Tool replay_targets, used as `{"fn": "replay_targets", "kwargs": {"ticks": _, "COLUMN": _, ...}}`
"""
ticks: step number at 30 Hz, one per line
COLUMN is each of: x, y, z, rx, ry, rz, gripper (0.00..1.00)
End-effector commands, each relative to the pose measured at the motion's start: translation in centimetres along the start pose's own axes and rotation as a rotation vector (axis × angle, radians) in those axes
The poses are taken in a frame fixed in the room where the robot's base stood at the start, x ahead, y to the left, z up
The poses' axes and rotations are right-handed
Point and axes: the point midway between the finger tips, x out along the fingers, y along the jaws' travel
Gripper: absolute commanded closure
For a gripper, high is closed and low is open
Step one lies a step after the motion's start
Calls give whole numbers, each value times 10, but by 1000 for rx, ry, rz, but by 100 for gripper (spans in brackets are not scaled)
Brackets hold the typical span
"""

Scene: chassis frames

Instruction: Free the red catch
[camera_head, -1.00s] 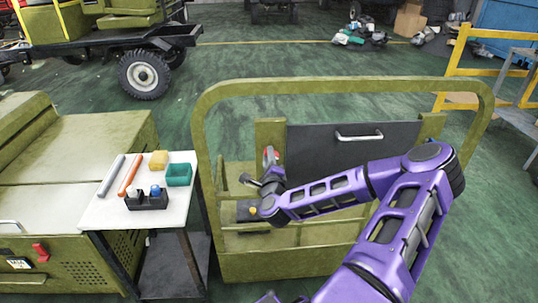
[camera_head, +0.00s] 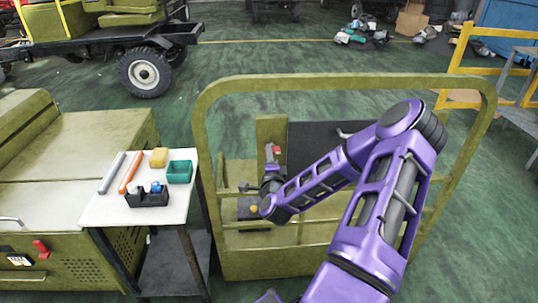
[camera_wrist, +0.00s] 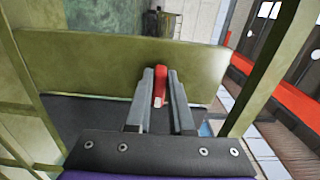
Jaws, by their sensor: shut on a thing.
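The red catch (camera_head: 276,150) is a small red piece at the green upright on the left of the dark panel (camera_head: 310,139), inside the green frame (camera_head: 330,83). In the wrist view the red catch (camera_wrist: 160,86) stands between the two grey fingers of my gripper (camera_wrist: 161,78), against a green plate (camera_wrist: 110,62). My gripper (camera_head: 271,154) is shut on it. The fingers and wrist hide part of the catch in the head view, and its lower end is hard to see in the wrist view.
My arm covers part of the dark panel and most of its handle (camera_head: 345,134). Green bars of the frame stand close around my gripper. A small table (camera_head: 105,206) with tools and bins stands left. A red handle (camera_head: 40,248) is on the green machine at far left.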

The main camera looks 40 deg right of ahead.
Motion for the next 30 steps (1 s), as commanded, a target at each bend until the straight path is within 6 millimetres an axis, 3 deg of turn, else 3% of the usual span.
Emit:
{"fn": "replay_targets", "kwargs": {"ticks": 9, "x": 1, "y": -1, "z": -2, "rx": -4, "ry": 4, "rz": -3, "gripper": 100}}
{"fn": "replay_targets", "kwargs": {"ticks": 10, "x": 1, "y": -1, "z": -2, "rx": -4, "ry": 4, "rz": -3, "gripper": 76}}
{"fn": "replay_targets", "kwargs": {"ticks": 15, "x": 0, "y": -1, "z": -1, "rx": -3, "ry": 2, "rz": -2, "gripper": 50}}
{"fn": "replay_targets", "kwargs": {"ticks": 30, "x": 3, "y": 0, "z": 1, "rx": -2, "ry": -1, "rz": 0, "gripper": 50}}
